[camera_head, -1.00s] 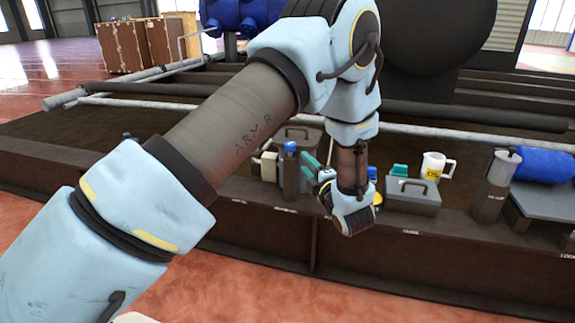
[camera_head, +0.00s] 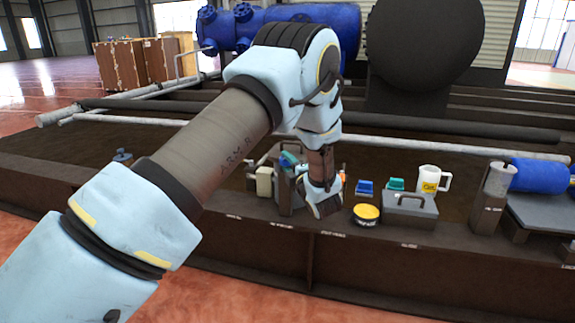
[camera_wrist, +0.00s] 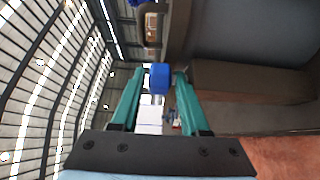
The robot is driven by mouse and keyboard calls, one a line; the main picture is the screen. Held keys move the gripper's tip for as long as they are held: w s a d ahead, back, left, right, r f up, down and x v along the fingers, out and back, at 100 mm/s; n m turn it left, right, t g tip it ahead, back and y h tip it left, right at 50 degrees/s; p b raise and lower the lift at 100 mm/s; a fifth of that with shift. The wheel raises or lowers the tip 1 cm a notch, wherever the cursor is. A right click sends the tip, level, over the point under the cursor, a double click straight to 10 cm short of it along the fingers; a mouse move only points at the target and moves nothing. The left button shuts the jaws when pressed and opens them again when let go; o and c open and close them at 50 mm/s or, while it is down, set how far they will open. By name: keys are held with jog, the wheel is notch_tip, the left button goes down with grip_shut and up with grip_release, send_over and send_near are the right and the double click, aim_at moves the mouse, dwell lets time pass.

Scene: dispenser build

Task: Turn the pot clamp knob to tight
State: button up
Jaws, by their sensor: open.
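A blue knob (camera_wrist: 160,78) shows in the wrist view between the tips of my two teal fingers. I take it to be the pot clamp knob. My gripper (camera_wrist: 158,88) is open, with one finger on each side of it; I cannot tell whether they touch it. In the head view my gripper (camera_head: 289,159) is a small teal patch over a dark post-like fixture (camera_head: 284,190) on the bench. The knob is not clearly seen there, and its turn setting cannot be read.
To the right on the bench are a yellow-topped round thing (camera_head: 366,214), a blue block (camera_head: 365,187), a grey box with a handle (camera_head: 409,207) and a white jug (camera_head: 432,180). A beige block (camera_head: 264,181) stands close on the left.

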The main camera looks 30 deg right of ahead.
grip_shut()
